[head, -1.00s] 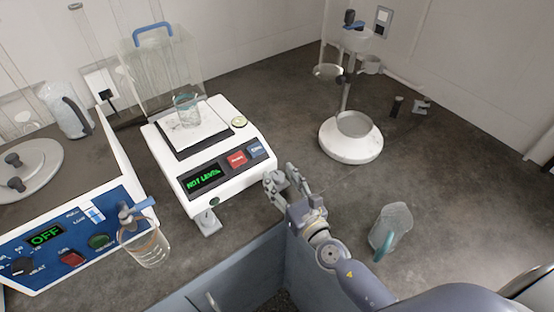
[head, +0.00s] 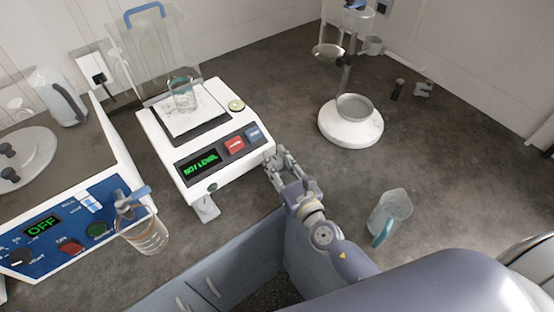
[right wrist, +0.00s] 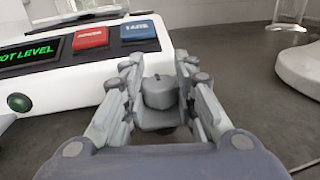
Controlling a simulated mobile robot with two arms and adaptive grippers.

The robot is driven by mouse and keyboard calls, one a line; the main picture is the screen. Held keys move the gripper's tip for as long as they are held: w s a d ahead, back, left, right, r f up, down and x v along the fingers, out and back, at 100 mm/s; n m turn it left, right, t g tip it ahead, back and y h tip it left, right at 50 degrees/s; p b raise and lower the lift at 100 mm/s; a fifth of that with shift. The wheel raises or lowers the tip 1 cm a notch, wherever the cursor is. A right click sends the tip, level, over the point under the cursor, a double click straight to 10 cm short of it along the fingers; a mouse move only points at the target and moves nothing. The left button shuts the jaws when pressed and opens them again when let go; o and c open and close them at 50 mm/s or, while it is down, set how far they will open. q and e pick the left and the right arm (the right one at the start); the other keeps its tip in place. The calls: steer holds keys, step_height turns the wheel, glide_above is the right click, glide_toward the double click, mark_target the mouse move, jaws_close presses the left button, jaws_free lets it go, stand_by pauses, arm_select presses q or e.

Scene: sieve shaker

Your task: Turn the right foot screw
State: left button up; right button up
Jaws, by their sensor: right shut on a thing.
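The white balance (head: 222,168) stands on the bench, with a green display (head: 199,164) reading NOT LEVEL. A round bubble level (head: 236,105) sits at its back right corner. My right gripper (head: 274,158) is at the balance's front right corner. In the right wrist view its fingers are shut around the grey right foot screw (right wrist: 160,92), one on each side. In the head view the gripper hides this screw. The left front foot (head: 207,209) shows below the balance's front edge. My left gripper is not in view.
A glass beaker (head: 183,95) stands on the balance pan. A blue-panelled device (head: 70,248) reading OFF is at left, with a beaker (head: 145,236) near it. A white round-based stand (head: 350,131) is behind.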

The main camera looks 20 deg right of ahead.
steer(key=shift+a+r+m+h+p, duration=0.1)
steer(key=shift+m+h+p, duration=0.2)
steer(key=shift+h, duration=0.2)
steer(key=shift+f, duration=0.2)
stand_by(0.6)
steer(key=o, duration=1.1)
steer(key=s, duration=0.4)
steer(key=s+d, duration=0.1)
steer(key=s, duration=0.7)
steer(key=shift+d, duration=0.25)
